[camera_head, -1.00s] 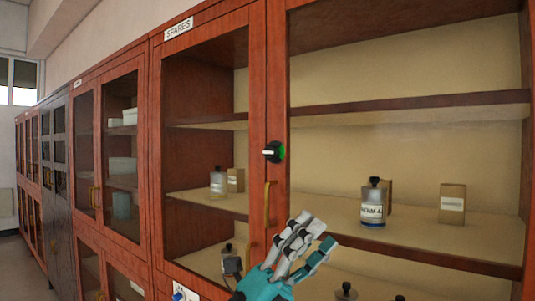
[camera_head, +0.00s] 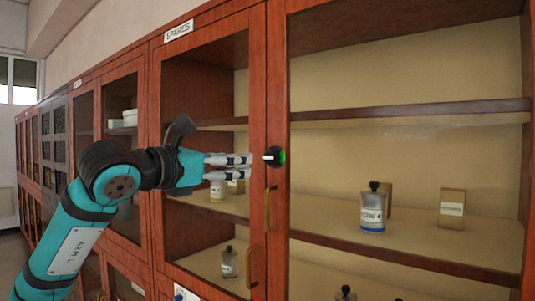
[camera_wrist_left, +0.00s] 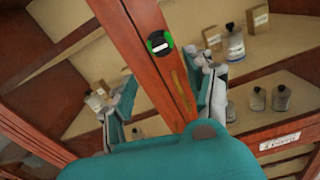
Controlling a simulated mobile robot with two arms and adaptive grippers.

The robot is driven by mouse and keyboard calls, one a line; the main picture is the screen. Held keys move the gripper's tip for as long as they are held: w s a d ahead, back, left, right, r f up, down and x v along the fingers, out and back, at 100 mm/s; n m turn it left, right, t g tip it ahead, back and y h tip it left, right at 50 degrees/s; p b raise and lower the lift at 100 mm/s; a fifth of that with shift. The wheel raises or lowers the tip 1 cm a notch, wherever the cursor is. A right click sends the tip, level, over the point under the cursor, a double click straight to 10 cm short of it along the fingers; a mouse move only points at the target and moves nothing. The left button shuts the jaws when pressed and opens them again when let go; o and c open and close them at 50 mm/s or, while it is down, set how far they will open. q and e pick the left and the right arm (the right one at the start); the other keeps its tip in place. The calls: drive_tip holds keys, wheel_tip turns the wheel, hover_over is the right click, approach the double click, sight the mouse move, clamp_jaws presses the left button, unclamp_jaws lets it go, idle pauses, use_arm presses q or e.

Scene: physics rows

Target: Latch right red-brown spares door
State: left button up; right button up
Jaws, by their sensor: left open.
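The right red-brown spares door (camera_head: 278,80) stands beside the left spares door (camera_head: 257,90), and it looks closed or nearly so. A round latch knob (camera_head: 275,156), black with a green part and a white bar, sits on the stile between the panes. It also shows in the left wrist view (camera_wrist_left: 159,43), with green on both sides of the bar. My left gripper (camera_head: 250,159) is open, just left of the knob at its height. Its fingers point at the knob, apparently without touching it. In the left wrist view the fingers stand apart, with the knob beyond them. My right gripper is out of view.
A brass handle (camera_head: 268,205) stands out below the knob, with another handle (camera_head: 251,266) lower left. Bottles (camera_head: 373,210) and a small box (camera_head: 452,208) stand on the shelves inside. More cabinets run along the wall to the left.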

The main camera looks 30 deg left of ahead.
sight(268, 159)
use_arm(q)
drive_tip(key=w+p, duration=0.1)
drive_tip(key=w, duration=0.2)
drive_tip(key=w+p, duration=0.1)
drive_tip(key=w, duration=0.3)
drive_tip(key=w+d+p, duration=0.1)
drive_tip(key=w+p, duration=0.1)
drive_tip(key=w, duration=0.2)
drive_tip(key=shift+w, duration=0.6)
clamp_jaws()
